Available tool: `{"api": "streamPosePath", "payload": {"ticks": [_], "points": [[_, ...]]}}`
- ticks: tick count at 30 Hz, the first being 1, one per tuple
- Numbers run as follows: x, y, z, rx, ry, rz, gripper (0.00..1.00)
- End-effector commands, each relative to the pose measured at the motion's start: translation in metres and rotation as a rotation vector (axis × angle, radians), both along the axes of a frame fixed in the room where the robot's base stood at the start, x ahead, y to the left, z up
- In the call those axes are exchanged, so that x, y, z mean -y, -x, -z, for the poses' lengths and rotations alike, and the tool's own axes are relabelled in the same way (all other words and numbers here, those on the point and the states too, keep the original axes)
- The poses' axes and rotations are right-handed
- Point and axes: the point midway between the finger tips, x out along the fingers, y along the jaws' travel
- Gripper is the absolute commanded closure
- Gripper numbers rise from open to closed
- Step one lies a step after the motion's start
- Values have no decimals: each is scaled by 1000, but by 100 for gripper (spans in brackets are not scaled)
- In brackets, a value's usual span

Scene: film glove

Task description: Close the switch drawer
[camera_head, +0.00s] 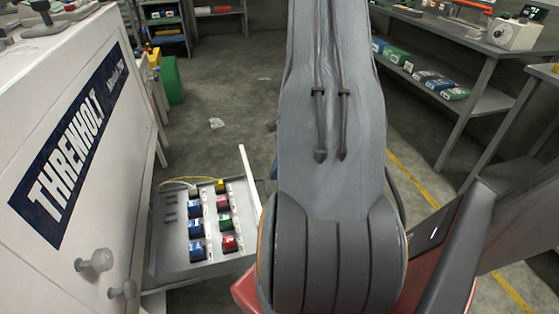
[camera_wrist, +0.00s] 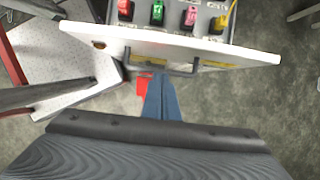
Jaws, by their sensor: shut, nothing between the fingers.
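The switch drawer (camera_head: 205,262) stands open from the white cabinet (camera_head: 95,150) marked THRENHOLT. It holds several blue, red, green, pink and yellow switches in rows, with a yellow wire at its far end. Its white front panel (camera_head: 249,180) also crosses the top of the wrist view (camera_wrist: 225,50). A dark bar handle (camera_wrist: 125,60) is on the panel's outer face. My gripper (camera_wrist: 161,78) is shut and empty, its blue fingers pointing at the panel by the handle. Whether they touch is unclear. My arm hides most of the gripper in the head view.
Two pale knobs (camera_head: 98,261) stick out from the cabinet near the drawer. A grey workbench (camera_head: 470,50) with a lower shelf of boxes is at the right. The concrete floor (camera_head: 215,80) beyond the drawer is mostly clear, with a small white scrap (camera_head: 217,123).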

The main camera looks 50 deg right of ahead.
Motion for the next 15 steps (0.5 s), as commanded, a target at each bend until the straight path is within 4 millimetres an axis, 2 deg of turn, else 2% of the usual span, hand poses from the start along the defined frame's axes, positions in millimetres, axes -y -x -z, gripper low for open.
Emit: {"api": "streamPosePath", "payload": {"ticks": [3, 9, 15], "points": [[-8, -4, 22, -2, -2, -1, 100], [-32, -19, 17, 0, 1, -3, 100], [-40, -24, 17, 0, 1, -1, 100]]}}
